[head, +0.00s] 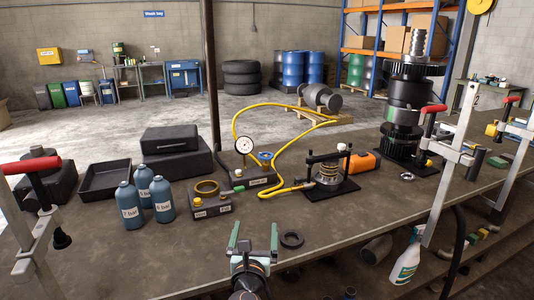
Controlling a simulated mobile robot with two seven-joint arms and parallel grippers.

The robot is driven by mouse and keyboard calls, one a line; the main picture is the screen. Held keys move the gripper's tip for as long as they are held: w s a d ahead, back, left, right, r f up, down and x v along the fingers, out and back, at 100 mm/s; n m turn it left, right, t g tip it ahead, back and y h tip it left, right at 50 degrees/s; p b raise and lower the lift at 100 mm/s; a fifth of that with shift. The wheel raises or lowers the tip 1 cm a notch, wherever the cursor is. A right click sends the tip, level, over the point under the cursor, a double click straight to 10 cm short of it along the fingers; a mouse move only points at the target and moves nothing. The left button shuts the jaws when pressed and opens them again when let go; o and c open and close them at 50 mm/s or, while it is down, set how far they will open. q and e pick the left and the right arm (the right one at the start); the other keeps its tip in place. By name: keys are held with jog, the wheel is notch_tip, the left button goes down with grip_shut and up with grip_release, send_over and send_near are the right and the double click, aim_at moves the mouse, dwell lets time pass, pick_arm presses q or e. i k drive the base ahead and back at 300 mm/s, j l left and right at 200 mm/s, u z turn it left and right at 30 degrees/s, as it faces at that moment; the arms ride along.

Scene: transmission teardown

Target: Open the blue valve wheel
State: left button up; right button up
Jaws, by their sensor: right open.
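The blue valve wheel (265,156) sits on a dark block (254,177) in the middle of the bench, just right of a round white pressure gauge (244,146). A yellow hose (281,190) runs close by it on the right. My right gripper (254,236) is at the front edge of the bench, open and empty, with its greenish fingers pointing away from me. It is well short of the wheel and apart from it. My left gripper is not in view.
Blue bottles (131,206) and a block with a brass ring (207,189) stand left of the wheel. A spring fixture (328,176) stands to its right. A black ring (292,239) lies beside my right gripper. Red-handled clamps (438,150) stand at both bench sides.

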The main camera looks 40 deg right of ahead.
aim_at(265, 158)
jog(key=i+l, duration=0.75)
jog(key=l, duration=0.15)
